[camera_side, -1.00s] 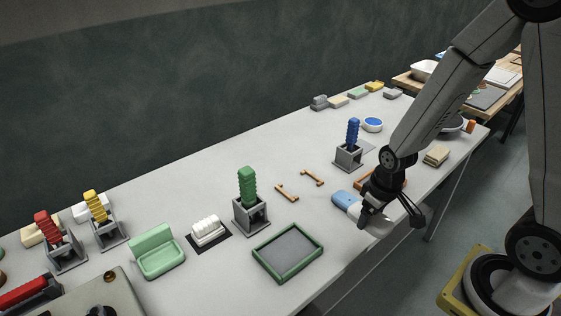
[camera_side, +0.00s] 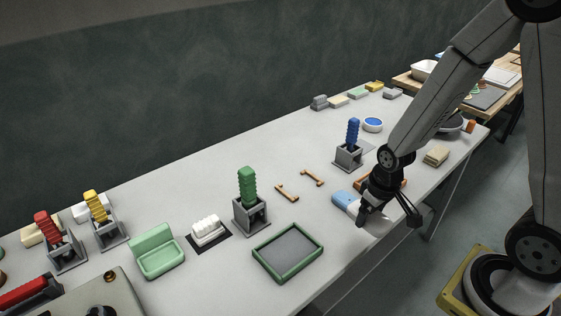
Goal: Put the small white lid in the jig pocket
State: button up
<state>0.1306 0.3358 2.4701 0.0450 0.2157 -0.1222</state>
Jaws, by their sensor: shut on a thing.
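My gripper (camera_side: 374,214) is low over the front edge of the table, right of centre, with its fingers pointing down. It is shut on a pale white piece (camera_side: 378,225), which looks like the small white lid; the black fingers and wrist hide part of it. A light blue piece (camera_side: 343,198) lies just left of it, and I cannot tell whether the two touch. An orange-edged item (camera_side: 398,184) shows partly behind my gripper. I cannot tell for certain which item holds the jig pocket.
A green-rimmed tray (camera_side: 264,267) lies left of my gripper. Upright grey stands hold a green piece (camera_side: 247,187) and a blue piece (camera_side: 352,132). Two small orange brackets (camera_side: 287,193) lie between them. A beige stack (camera_side: 436,156) is at right. The tabletop centre is mostly clear.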

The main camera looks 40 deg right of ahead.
jog(key=w+d+m+g+h, duration=0.1)
jog(key=w+d+m, duration=0.3)
jog(key=w+m, duration=1.2)
jog(key=shift+d+r+m, duration=0.2)
jog(key=shift+m, duration=0.5)
jog(key=shift+w, duration=0.15)
jog(key=w+f, duration=0.2)
jog(key=w, duration=0.2)
jog(key=w+d+f, duration=0.1)
jog(key=w+f, duration=0.4)
jog(key=w, duration=0.2)
jog(key=shift+w+d+f, duration=0.3)
jog(key=shift+w+f, duration=0.05)
jog(key=shift+f, duration=0.05)
jog(key=shift+w+d+f, duration=0.1)
jog(key=shift+w+f, duration=0.5)
jog(key=shift+f, duration=0.1)
